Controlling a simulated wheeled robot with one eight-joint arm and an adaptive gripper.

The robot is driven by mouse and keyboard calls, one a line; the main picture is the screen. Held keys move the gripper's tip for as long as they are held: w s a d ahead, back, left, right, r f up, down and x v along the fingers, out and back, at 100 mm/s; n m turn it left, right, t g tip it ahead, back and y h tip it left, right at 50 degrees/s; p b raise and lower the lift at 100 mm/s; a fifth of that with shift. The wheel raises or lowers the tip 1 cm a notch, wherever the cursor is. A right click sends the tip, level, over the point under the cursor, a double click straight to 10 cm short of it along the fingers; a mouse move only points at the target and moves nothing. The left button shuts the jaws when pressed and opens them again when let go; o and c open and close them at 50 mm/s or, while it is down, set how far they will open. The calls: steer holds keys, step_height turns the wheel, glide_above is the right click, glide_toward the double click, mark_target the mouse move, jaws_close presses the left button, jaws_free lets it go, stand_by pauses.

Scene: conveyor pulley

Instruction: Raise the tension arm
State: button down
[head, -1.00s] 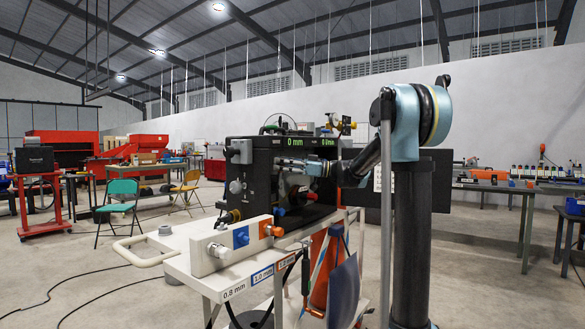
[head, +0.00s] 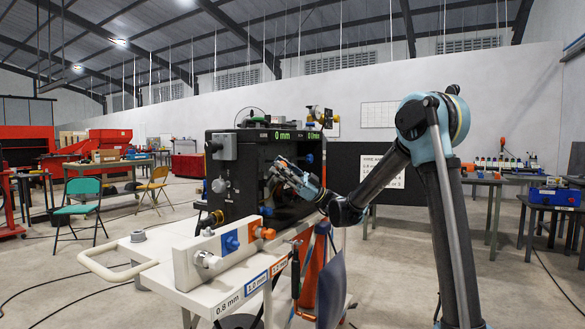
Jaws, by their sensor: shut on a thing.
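The black machine (head: 232,168) stands on the white cart, with green "0 mm" readouts along its top edge. My gripper (head: 274,174) is at the machine's open front, tilted up and to the left. It is shut on a small part there, which appears to be the tension arm. The fingers and the dark interior hide most of this part, so its shape and angle cannot be made out. A blue knob (head: 309,158) shows at the machine's right side, just above and right of my gripper.
The cart's handle (head: 110,270) juts out left. A green chair (head: 82,205) and a yellow chair (head: 153,184) stand behind. Open floor lies left.

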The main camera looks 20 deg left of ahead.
steer(key=shift+s+d+f+n+g+h, duration=0.15)
steer(key=shift+d+f+n+g, duration=0.2)
steer(key=shift+n+g, duration=0.65)
steer(key=shift+w+d+f+n+g+h, duration=0.15)
steer(key=shift+f+n+g, duration=0.25)
steer(key=shift+n+g, duration=0.6)
steer(key=shift+s+d+f+n+g+h, duration=0.15)
steer(key=shift+d+f+n+g, duration=0.25)
steer(key=shift+n+g, duration=0.6)
steer(key=c, duration=1.3)
jaws_free()
steer(key=shift+c, duration=0.2)
steer(key=shift+f, duration=0.1)
steer(key=v, duration=1.2)
steer(key=shift+c, duration=0.4)
